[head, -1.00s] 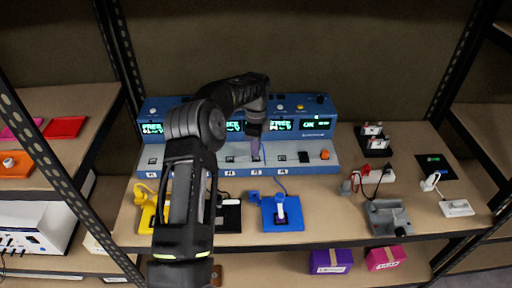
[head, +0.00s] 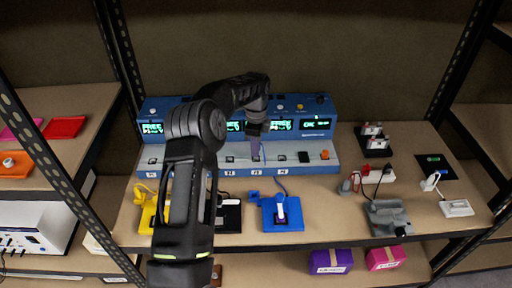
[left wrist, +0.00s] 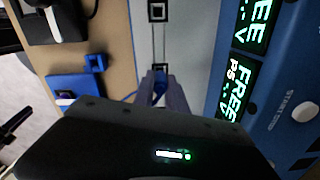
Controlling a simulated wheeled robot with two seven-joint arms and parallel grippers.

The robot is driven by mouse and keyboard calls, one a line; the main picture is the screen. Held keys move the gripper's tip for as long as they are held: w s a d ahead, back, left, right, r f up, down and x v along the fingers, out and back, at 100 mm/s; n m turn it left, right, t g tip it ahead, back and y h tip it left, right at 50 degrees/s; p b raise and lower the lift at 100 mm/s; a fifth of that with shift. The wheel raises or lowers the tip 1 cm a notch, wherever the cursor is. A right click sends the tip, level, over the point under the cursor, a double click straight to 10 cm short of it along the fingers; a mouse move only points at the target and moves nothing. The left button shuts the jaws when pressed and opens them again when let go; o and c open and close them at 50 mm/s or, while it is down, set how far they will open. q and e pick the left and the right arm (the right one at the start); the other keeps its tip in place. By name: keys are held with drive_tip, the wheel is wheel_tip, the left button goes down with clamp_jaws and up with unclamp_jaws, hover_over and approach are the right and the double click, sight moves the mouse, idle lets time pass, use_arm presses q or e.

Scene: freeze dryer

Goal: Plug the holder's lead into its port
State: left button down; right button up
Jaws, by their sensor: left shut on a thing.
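My left gripper (head: 255,154) points down at the front ledge of the blue freeze dryer (head: 325,158), over its row of small ports. It is shut on a small blue piece, apparently the lead's plug (left wrist: 158,84), mostly hidden between the fingers. In the left wrist view the fingers (left wrist: 163,82) are close to the pale ledge; I cannot tell whether the plug is seated. The blue holder (head: 296,223) lies on the shelf in front of the machine, with a blue cord (head: 281,184) running up from it. My right gripper is not in view.
A yellow holder (head: 146,219) and a black holder (head: 230,217) stand left of the blue one, partly behind my arm. Grey, white and black devices (head: 388,218) with leads stand at the right. Some bare shelf lies between them and the blue holder.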

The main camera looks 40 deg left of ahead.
use_arm(q)
drive_tip(key=shift+f+b, duration=0.75)
drive_tip(key=shift+f, duration=0.5)
drive_tip(key=c, duration=1.3)
unclamp_jaws()
drive_tip(key=shift+r, duration=0.1)
wheel_tip(320, 180, up, 8)
drive_tip(key=shift+f+b, duration=0.1)
drive_tip(key=shift+b, duration=0.55)
drive_tip(key=shift+s+f, duration=0.1)
